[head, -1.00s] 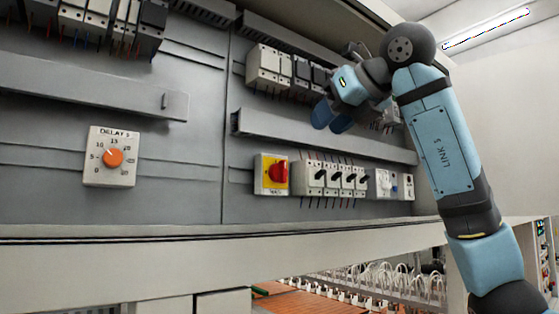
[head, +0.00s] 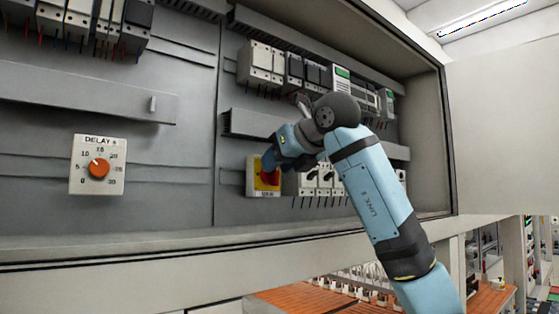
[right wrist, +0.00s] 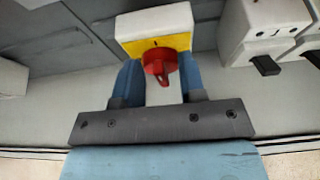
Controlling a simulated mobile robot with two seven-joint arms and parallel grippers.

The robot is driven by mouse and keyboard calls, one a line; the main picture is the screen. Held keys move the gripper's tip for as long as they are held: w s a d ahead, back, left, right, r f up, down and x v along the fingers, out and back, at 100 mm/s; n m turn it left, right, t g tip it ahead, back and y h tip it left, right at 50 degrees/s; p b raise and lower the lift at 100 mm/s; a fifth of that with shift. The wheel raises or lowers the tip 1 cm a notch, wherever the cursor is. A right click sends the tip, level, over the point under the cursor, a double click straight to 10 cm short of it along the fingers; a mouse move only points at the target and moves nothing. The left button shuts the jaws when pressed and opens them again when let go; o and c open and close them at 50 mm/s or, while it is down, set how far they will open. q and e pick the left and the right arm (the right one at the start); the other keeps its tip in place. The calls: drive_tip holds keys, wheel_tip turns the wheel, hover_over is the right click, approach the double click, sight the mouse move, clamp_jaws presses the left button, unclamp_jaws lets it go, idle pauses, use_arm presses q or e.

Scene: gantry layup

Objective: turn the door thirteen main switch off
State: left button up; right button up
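The main switch is a red rotary knob on a yellow plate (head: 255,177) on a pale box. It is mounted low on the grey back panel, partly hidden behind my right gripper in the head view. My right gripper (head: 268,160) is at the switch. In the right wrist view, the red knob (right wrist: 158,62) shows between the tips of my right gripper's (right wrist: 160,72) two blue fingers. My left gripper is not in view.
A row of pale breakers with black levers (head: 322,180) sits just right of the switch. A duct (head: 245,124) and more modules (head: 262,64) are above. A delay dial with an orange knob (head: 98,168) is at the left. The cabinet's lower ledge (head: 150,250) runs below.

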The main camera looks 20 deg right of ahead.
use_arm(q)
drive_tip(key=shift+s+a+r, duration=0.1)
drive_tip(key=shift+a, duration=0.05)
use_arm(e)
drive_tip(key=shift+s, duration=0.1)
clamp_jaws()
use_arm(q)
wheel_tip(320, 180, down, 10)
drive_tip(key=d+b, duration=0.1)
drive_tip(key=b, duration=1)
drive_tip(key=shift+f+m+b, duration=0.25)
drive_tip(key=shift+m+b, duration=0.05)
drive_tip(key=shift+b, duration=0.05)
use_arm(e)
drive_tip(key=shift+s+a+f+n+t+h, duration=0.15)
drive_tip(key=shift+a+f+n+t+h, duration=0.5)
drive_tip(key=shift+n, duration=1.6)
drive_tip(key=shift+s+a+f+n+t+h, duration=0.2)
drive_tip(key=shift+n+t+h, duration=0.95)
drive_tip(key=shift+n, duration=1.15)
drive_tip(key=shift+s+a+f+n+t+h, duration=0.1)
drive_tip(key=shift+a+f+n+t+h, duration=0.55)
drive_tip(key=shift+n, duration=1.6)
drive_tip(key=shift+d+r+h, duration=0.3)
drive_tip(key=shift+h, duration=0.05)
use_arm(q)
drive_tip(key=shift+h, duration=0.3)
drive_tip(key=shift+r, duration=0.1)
use_arm(e)
unclamp_jaws()
